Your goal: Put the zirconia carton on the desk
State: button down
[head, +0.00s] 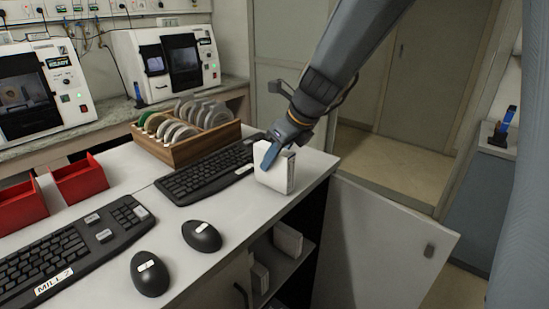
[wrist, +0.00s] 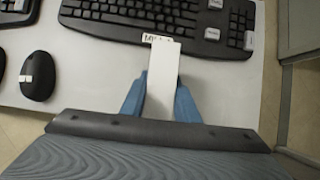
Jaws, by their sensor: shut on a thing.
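A white carton (head: 272,175) stands upright at the right end of the white desk (head: 306,184), by the right keyboard; I cannot read a label on it. My gripper (head: 271,152) is above it with its blue fingers shut on the carton. In the wrist view the carton (wrist: 162,82) shows as a narrow white top between the two blue fingers (wrist: 161,100), its far end close to the keyboard. I cannot tell whether its base touches the desk top.
Two keyboards (head: 207,168) (head: 67,250) and two black mice (head: 202,236) (head: 150,273) lie on the desk. A wooden rack of discs (head: 188,135) and red bins (head: 80,179) stand behind. Below, a cabinet door (head: 385,245) hangs open, with white cartons (head: 287,240) on shelves inside.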

jog(key=c, duration=1.4)
grip_release()
jog(key=shift+o, duration=0.2)
jog(key=shift+d+r, duration=0.1)
jog(key=shift+r, duration=0.2)
jog(key=v, duration=1.2)
jog(key=s+d+f+n+g+h, duration=0.1)
jog(key=s+d+f+n, duration=0.2)
jog(key=n, duration=0.6)
jog(key=s+d+f+n+h, duration=0.1)
jog(key=s+d+f+n, duration=0.2)
jog(key=s+f+n, duration=0.3)
jog(key=s+d+f+n+g+h, duration=0.1)
jog(key=s+f+n, duration=0.4)
jog(key=f+n, duration=0.6)
jog(key=shift+s+d+f+n+g+h, duration=0.15)
jog(key=shift+s+d+n+g+h, duration=0.3)
jog(key=shift+d, duration=0.9)
